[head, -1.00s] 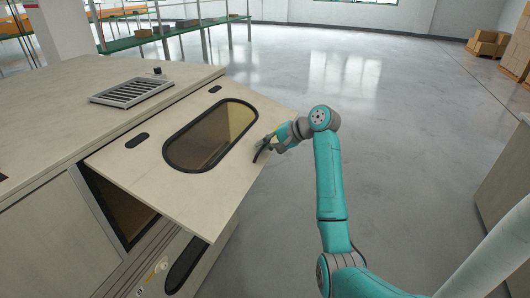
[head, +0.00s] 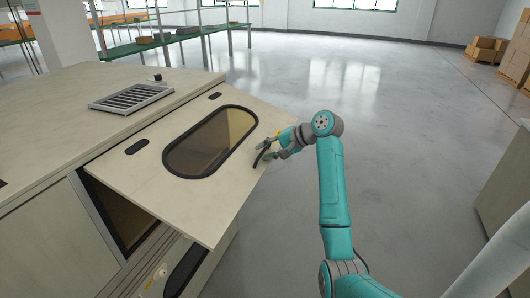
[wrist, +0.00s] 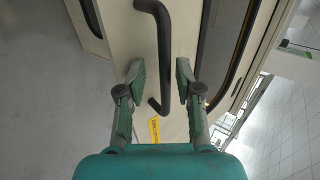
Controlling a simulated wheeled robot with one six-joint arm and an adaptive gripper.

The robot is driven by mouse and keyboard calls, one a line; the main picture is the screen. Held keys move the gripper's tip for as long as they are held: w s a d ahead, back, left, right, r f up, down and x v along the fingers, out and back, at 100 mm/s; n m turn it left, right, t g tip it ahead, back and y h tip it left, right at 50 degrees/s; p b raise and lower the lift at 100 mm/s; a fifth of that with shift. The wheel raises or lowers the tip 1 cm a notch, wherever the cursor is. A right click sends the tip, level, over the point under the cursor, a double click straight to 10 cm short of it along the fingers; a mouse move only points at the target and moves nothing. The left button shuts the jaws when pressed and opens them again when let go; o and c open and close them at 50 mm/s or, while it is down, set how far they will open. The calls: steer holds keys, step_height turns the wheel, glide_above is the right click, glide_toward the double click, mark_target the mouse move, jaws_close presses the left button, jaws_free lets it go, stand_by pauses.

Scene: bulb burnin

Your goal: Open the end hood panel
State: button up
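The end hood panel (head: 125,172) is a cream flap with a dark oval window (head: 210,142). It is swung up and outward from the end of the cream cabinet, so a dark opening (head: 118,212) shows beneath it. My gripper (head: 268,152) is at the panel's outer edge, by the black bar handle (head: 262,155). In the wrist view the two fingers of my gripper (wrist: 160,78) stand apart, with the bent black handle (wrist: 164,50) passing between them. A gap shows on the left finger's side; contact with the right finger is unclear.
The cabinet top (head: 60,118) carries a black-slatted vent (head: 130,97). A green-topped rack (head: 150,40) stands behind it. Cardboard boxes (head: 485,47) stand at the far right. The grey floor (head: 420,130) around my arm is clear.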

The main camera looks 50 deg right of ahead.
steer(key=v, duration=1.1)
steer(key=shift+s, duration=0.1)
